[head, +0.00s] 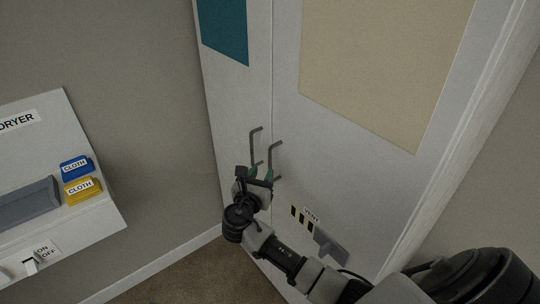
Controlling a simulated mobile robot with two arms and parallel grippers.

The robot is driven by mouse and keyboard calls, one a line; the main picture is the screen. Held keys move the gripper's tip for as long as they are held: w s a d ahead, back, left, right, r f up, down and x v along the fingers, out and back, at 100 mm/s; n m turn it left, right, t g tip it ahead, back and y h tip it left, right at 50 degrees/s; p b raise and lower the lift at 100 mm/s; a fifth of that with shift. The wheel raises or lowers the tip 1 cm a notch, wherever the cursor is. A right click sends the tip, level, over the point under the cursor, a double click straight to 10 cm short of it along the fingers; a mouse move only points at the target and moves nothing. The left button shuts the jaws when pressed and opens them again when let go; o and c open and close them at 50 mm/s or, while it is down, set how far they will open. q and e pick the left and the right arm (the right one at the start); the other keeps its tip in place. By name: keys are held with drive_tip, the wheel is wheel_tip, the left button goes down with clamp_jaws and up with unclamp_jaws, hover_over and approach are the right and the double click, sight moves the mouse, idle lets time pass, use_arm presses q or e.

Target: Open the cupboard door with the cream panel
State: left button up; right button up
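The cupboard has a door with a cream panel (375,65) on the right and a door with a teal panel (224,30) on the left. Both doors look shut, with a thin seam between them. The cream door's handle (270,157) is a grey bar near the seam; the teal door's handle (253,145) is just left of it. My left gripper is not in view.
At left, a dryer unit (100,215) carries blue (76,168) and yellow (82,191) cloth blocks. Brown floor shows below.

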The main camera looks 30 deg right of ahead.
sight(269, 159)
drive_tip(key=p+x, duration=0.1)
drive_tip(key=x, duration=0.7)
drive_tip(key=shift+f, duration=0.1)
drive_tip(key=shift+w, duration=0.1)
drive_tip(key=shift+c, duration=0.3)
clamp_jaws()
